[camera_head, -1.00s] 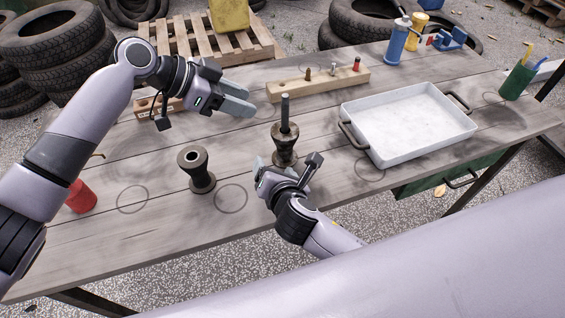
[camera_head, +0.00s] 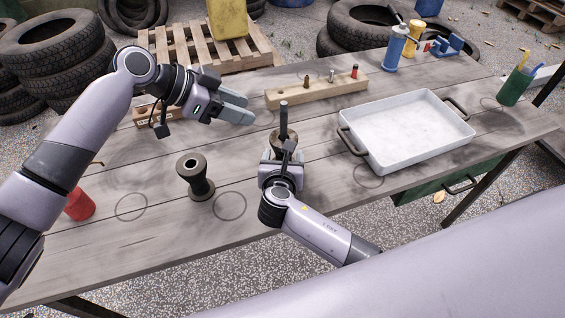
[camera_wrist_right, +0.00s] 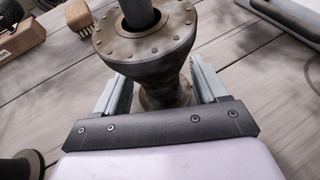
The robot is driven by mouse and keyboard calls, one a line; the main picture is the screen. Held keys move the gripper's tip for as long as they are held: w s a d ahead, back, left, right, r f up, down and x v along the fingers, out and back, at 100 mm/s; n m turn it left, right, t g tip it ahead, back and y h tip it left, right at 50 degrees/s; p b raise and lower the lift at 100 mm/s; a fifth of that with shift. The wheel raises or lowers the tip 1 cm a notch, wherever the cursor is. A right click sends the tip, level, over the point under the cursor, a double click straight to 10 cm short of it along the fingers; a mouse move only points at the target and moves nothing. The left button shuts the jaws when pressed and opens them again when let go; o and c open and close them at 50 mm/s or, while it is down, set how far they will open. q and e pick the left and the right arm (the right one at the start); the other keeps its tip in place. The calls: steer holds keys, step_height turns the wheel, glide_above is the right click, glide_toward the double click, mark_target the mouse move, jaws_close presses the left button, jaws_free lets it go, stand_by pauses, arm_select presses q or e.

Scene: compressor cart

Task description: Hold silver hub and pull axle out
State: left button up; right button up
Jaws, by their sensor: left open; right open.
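The hub (camera_wrist_right: 150,45) stands upright on the table, grey-brown with a bolted flange and narrow waist. The dark axle (camera_head: 284,118) sticks straight up from its middle; it also shows in the right wrist view (camera_wrist_right: 139,12). My right gripper (camera_head: 281,156) is low at the near side of the hub. In the right wrist view its open fingers (camera_wrist_right: 163,90) lie on both sides of the waist; I cannot tell whether they touch it. In the head view it hides the hub's lower part. My left gripper (camera_head: 240,109) is open and empty, above the table left of the axle.
A second, darker hub (camera_head: 194,176) with an open bore stands to the left. A wooden block (camera_head: 300,96) with small upright parts lies behind. A white tray (camera_head: 408,158) sits to the right. A red container (camera_head: 79,204) stands at the left edge.

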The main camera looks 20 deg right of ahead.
steer(key=shift+w+d+f, duration=0.1)
steer(key=shift+w+f, duration=0.05)
steer(key=shift+w, duration=0.1)
jaws_close()
stand_by(0.5)
